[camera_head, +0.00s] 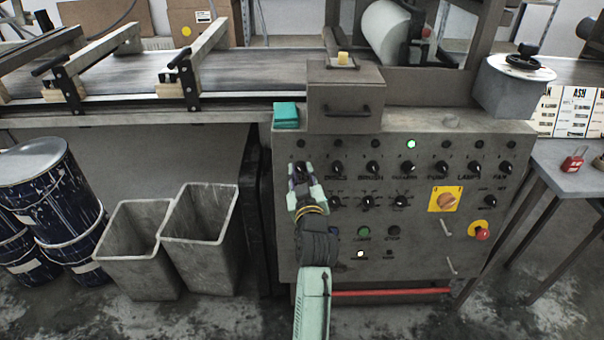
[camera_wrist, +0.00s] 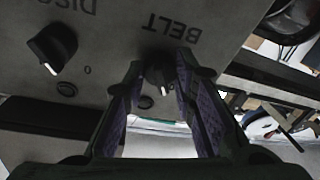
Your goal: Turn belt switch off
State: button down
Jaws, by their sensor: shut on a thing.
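The control panel (camera_head: 300,240) fills the front of the conveyor machine. The belt switch (camera_wrist: 157,78) is a small black rotary knob under the upside-down BELT label (camera_wrist: 170,28) in the wrist view. My gripper (camera_head: 302,172) is at the panel's upper left, and in the wrist view its fingertips (camera_wrist: 163,62) are around the belt switch. The gripper is shut on the knob.
The disc knob (camera_head: 337,168), also in the wrist view (camera_wrist: 52,48), sits close beside the belt switch. More knobs line the row to the right. A green lamp (camera_head: 411,144) glows above them. A red emergency button (camera_head: 482,234) is at the lower right. Grey bins (camera_head: 140,245) stand left.

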jog(key=shift+r, duration=0.1)
jog(key=c, duration=1.3)
grip_release()
jog(key=shift+s, duration=0.1)
jog(key=s, duration=0.4)
jog(key=s+d, duration=0.1)
jog(key=s, duration=0.6)
jog(key=shift+s+d, duration=0.15)
jog(key=shift+s, duration=0.2)
